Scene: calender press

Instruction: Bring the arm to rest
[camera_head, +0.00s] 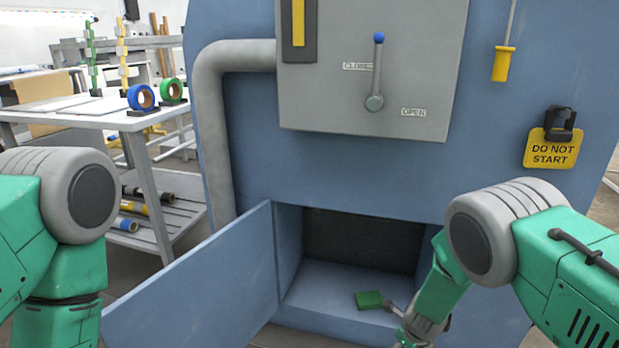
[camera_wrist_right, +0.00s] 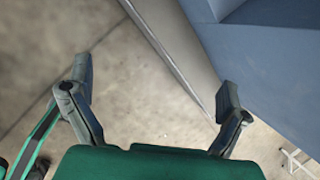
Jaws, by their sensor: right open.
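My right gripper (camera_wrist_right: 155,95) is open in the right wrist view, with nothing between its two fingers but floor behind them. In the head view my right arm reaches down in front of the press's open lower compartment; the fingers there are not clearly visible. My left arm hangs at the left edge of the head view, and its gripper is out of frame. The blue press (camera_head: 235,140) stands ahead. Its lower door (camera_head: 195,290) is swung open to the left. A green block with a grey handle (camera_head: 368,299) lies on the compartment floor.
A lever with a blue knob (camera_head: 377,70) points up to CLOSED on the grey panel (camera_head: 430,60). A yellow DO NOT START tag (camera_head: 552,148) hangs at right. A table (camera_head: 75,112) with tape rolls stands at left. In the wrist view, the press side is close at right.

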